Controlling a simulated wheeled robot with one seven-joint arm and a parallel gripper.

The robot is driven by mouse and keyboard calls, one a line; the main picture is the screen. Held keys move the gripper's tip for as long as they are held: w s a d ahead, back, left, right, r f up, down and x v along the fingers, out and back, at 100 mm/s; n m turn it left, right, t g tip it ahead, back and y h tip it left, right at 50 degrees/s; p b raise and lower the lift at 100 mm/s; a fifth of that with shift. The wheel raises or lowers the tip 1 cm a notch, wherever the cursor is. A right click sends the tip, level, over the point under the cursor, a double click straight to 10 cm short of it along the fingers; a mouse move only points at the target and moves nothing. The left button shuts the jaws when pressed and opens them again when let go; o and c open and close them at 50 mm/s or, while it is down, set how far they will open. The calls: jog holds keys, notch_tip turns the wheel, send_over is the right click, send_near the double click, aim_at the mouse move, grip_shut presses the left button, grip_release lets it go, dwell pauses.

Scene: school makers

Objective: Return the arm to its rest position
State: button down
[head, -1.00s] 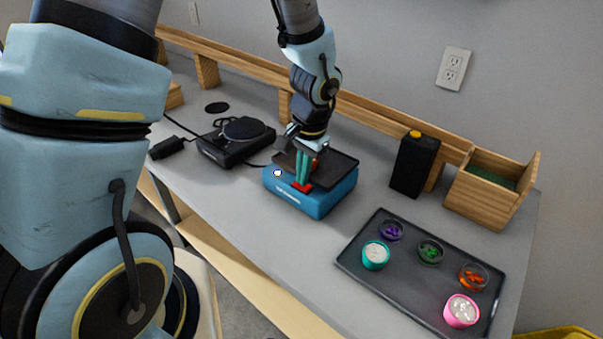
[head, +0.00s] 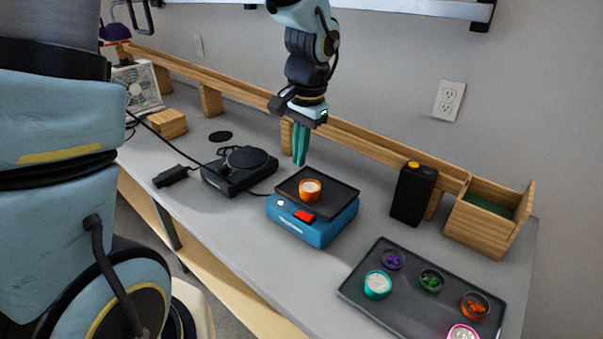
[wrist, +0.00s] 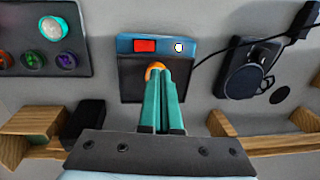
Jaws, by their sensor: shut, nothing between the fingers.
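My gripper (head: 300,146) hangs above the back of the table in the head view, fingers pointing down, clear of everything below. Its two teal fingers are closed together and hold nothing; they also show in the wrist view (wrist: 162,100). Below and in front of it is a blue device (head: 327,232) with a red button (head: 304,216) and a dark top plate (head: 342,195). An orange cup (head: 310,189) with pale contents stands on that plate, apart from my fingers. In the wrist view the fingers partly cover the orange cup (wrist: 154,67).
A black turntable-like device (head: 238,172) with a cable is to the left. A black box (head: 413,194) and a wooden bin (head: 482,228) stand right. A dark tray (head: 364,265) holds cups and small dishes. A wooden rail (head: 375,148) runs along the back.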

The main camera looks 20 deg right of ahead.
jog(key=shift+r, duration=0.4)
jog(key=a+f+n, duration=0.1)
jog(key=a+n, duration=1)
jog(key=a, duration=1.5)
jog(key=shift+w+a+f+h, duration=0.2)
jog(key=shift+f+h, duration=0.05)
jog(key=shift+h, duration=0.15)
